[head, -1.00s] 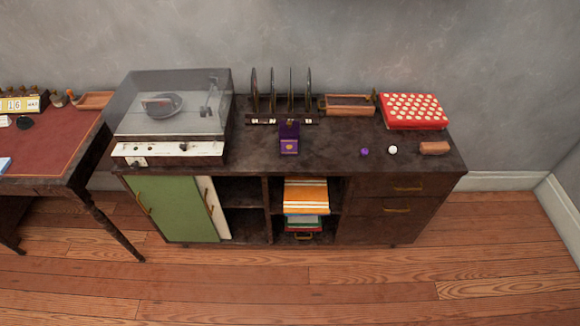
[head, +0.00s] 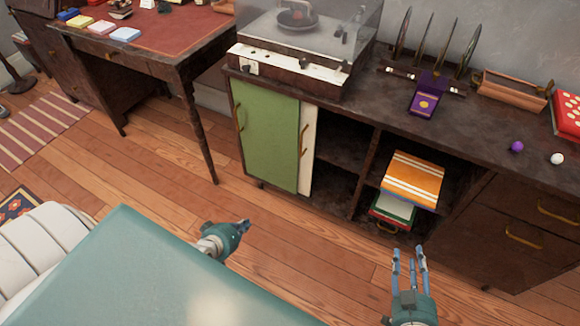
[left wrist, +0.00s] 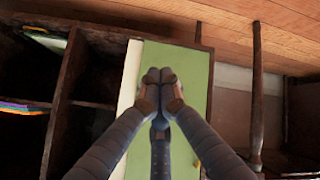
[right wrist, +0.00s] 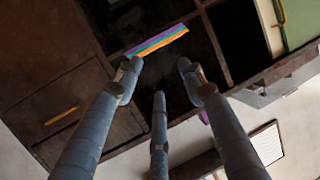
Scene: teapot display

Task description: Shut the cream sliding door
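The cream sliding door (head: 308,150) is a narrow upright strip with a brass handle, showing just right of the green door (head: 268,135), which covers the rest of it. To its right is an open, dark cabinet compartment (head: 340,160). My left gripper (head: 246,226) is in front of and below the green door, apart from it. In the left wrist view the fingertips meet, empty, in front of the green panel, and the cream door (left wrist: 129,85) lies beside them. My right gripper (head: 409,252) is open and empty, in front of the cabinet's book compartment.
The dark cabinet (head: 395,115) carries a record player (head: 300,50), a purple box (head: 428,95) and a disc rack (head: 430,75). A red-topped desk (head: 165,35) stands left. Wooden floor (head: 310,235) before the cabinet is clear.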

